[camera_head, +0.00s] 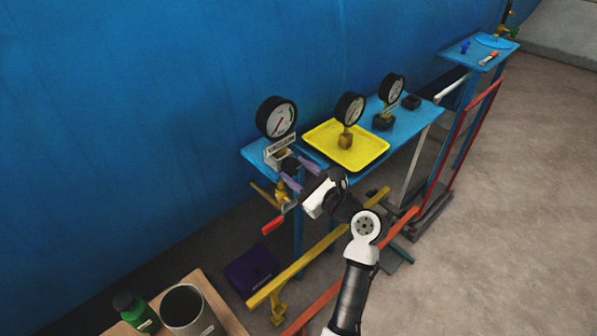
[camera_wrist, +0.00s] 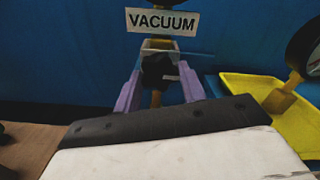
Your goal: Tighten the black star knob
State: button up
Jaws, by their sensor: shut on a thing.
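The black star knob (camera_wrist: 157,69) is below the VACUUM sign in the wrist view. It also shows as a small dark shape (camera_head: 290,166) below the left gauge in the head view. My gripper (camera_wrist: 160,76) has two purple fingers, one on each side of the knob, and is shut on it. In the head view my gripper (camera_head: 297,175) reaches the knob from the lower right. The fingers partly hide the knob there, and its exact turn cannot be told.
The VACUUM sign (camera_wrist: 162,21) is just above the knob. A red-handled valve (camera_head: 272,225) hangs below left. A yellow tray (camera_head: 374,151) with a gauge (camera_head: 349,107) stands to the right on the blue shelf (camera_head: 418,118). A yellow rail (camera_head: 310,257) runs below my arm.

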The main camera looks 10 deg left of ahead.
jog(key=o, duration=1)
jog(key=shift+c, duration=0.2)
jog(key=shift+d, duration=0.1)
jog(key=b+v, duration=0.3)
jog(key=v, duration=1)
jog(key=shift+s+d+b, duration=0.25)
jog(key=shift+b, duration=0.1)
jog(key=shift+f, duration=0.1)
